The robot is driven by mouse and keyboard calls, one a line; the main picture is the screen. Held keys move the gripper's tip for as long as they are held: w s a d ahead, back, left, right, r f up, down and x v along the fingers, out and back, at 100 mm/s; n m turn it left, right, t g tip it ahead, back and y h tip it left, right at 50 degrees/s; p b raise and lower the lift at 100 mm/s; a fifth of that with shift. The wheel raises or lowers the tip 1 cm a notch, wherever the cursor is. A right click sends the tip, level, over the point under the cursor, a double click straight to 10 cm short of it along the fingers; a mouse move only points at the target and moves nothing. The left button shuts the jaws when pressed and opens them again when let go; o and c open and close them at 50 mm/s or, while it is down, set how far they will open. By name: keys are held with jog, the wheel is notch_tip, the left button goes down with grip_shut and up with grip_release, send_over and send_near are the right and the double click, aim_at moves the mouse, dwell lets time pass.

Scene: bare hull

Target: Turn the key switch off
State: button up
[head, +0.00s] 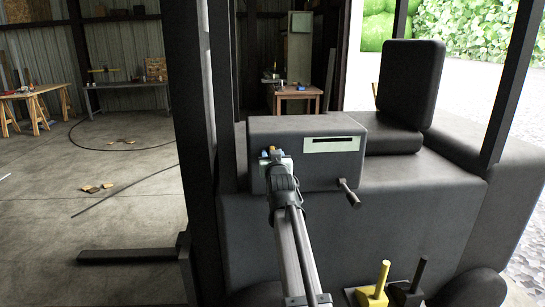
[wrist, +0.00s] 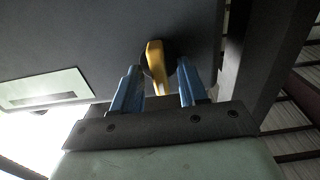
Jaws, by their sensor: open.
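The key switch (wrist: 156,62) shows in the wrist view as a yellow grip on a dark round base, set in the dark panel face. My gripper (wrist: 158,72) is open, with one blue finger on each side of the yellow grip. Gaps show between the grip and both fingers, so it is not clasped. In the head view my gripper (head: 271,154) is at the left part of the dark console box's front (head: 307,145). There the arm and wrist mostly hide the key switch.
The console has a pale slotted plate (head: 331,144) and a dark lever (head: 350,193) at its right. A yellow lever (head: 376,283) and a black lever (head: 414,278) stand low in front. Dark posts rise left and right. A seat (head: 408,85) is behind.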

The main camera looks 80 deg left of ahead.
jog(key=d, duration=1.3)
jog(key=shift+d, duration=0.4)
